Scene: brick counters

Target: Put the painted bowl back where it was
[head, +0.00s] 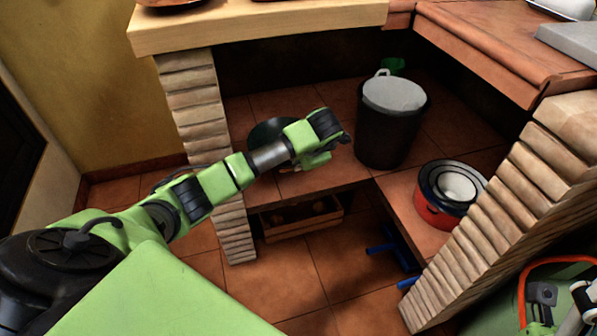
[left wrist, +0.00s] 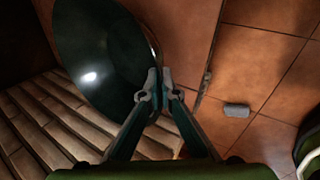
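The bowl that I take as the painted bowl is dark green and glossy. In the left wrist view the bowl (left wrist: 92,52) fills the upper left, and its rim passes between my fingertips. My left gripper (left wrist: 160,87) is nearly closed there, one finger inside the rim and one outside, so it looks shut on the rim. In the head view the bowl (head: 268,130) shows partly behind my left arm, by the brick pillar. The left gripper (head: 314,160) is mostly hidden under my wrist there.
A black bin with a grey lid (head: 384,130) stands on the tiled shelf, right of my wrist. A red pot (head: 437,211) with a white inside is farther right. A wooden crate (head: 300,225) sits below. Brick pillars (head: 190,105) and the wooden counter (head: 270,30) bound the space.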

